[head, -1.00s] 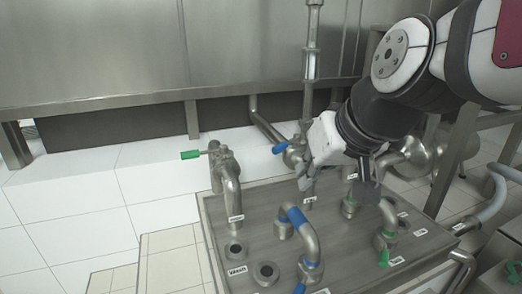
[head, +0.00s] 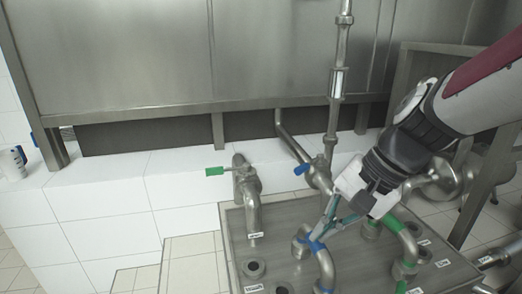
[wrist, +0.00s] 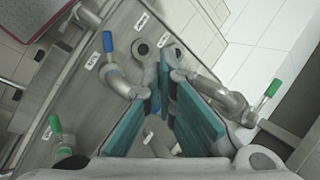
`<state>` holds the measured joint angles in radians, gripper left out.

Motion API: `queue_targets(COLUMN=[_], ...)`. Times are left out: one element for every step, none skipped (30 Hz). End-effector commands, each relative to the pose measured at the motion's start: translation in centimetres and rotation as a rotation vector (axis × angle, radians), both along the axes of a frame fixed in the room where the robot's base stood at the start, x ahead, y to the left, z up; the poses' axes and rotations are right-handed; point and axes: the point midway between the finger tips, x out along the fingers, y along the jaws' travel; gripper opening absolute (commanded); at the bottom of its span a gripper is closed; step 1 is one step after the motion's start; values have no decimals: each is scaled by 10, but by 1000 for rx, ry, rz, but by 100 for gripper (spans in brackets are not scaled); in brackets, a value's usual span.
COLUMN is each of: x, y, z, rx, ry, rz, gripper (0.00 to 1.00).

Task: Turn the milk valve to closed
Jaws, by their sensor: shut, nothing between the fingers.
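No label is readable, so I cannot tell which valve is the milk valve. A green-handled valve (head: 215,171) sits on the left bent pipe (head: 250,205). A blue-handled valve (head: 302,169) sits on a pipe behind the panel. A blue-marked bent pipe (head: 324,265) stands at the front, with green-marked pipes (head: 408,240) to its right. My gripper (head: 320,236) is shut and empty, its tips close to the front blue-marked pipe; contact is unclear. In the wrist view its teal-padded fingers (wrist: 168,62) lie between a blue handle (wrist: 108,42) and a green handle (wrist: 272,88).
The pipes rise from a steel panel (head: 234,228) with open round ports (head: 254,268) at its front left. A steel tank wall (head: 140,60) stands behind. A vertical pipe (head: 337,85) runs up in front of it. White tiled ledge (head: 110,195) at left is clear.

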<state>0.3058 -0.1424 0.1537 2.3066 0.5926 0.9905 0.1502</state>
Motion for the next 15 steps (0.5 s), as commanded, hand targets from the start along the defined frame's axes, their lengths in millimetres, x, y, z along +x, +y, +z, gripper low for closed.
queue_targets(x=[11,19,30,38,47,57,66,74,85,93,101,111,118,125,135], y=[-1,-1,-1,-2,-3,-5,-7,-10,-14,-17,-21,-27,-32,-37,-44], z=[3,3,4,3,3,3,2,1,0,-2,-3,-6,-8,-10,-13], rx=[55,88,133,167,201,246,280,314,361,397,432,479,514,552,601], ry=[32,48,66,81,94,114,128,142,159,174,189,208,222,238,257], rz=[-65,-102,-154,-196,-235,-287,-330,-372,-428,-470,-515,-572,-616,-662,-721], gripper=[0,0,0,0,0,0,0,0,0,0,0,0,0,0,0])
